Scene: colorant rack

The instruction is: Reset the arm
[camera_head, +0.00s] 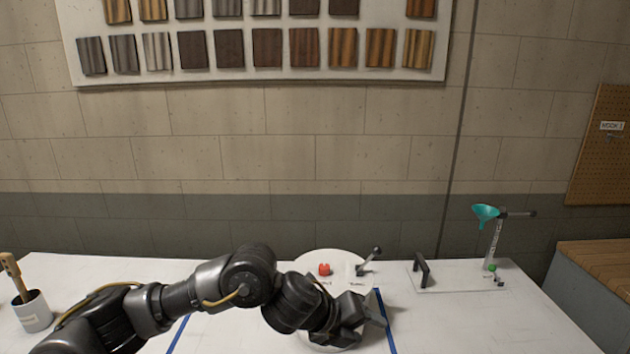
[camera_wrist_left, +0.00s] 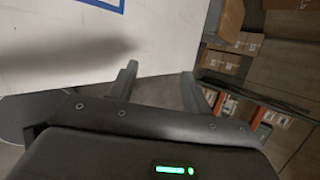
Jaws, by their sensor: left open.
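My left arm reaches in from the left across the front of the white table in the head view. My left gripper (camera_head: 376,312) is over the table in front of a round white plate (camera_head: 345,262) and hides part of it. In the left wrist view my left gripper (camera_wrist_left: 160,84) has its two fingers apart, with nothing between them. That view looks past the table edge toward the floor and shelves. My right gripper is not in view.
On the plate are a red knob (camera_head: 324,269) and a black lever (camera_head: 369,262). To the right stand a black handle (camera_head: 421,269) and a teal funnel (camera_head: 485,214) on a stand. A pot (camera_head: 32,311) with brushes is at far left. Boxes (camera_wrist_left: 226,63) show beyond the table.

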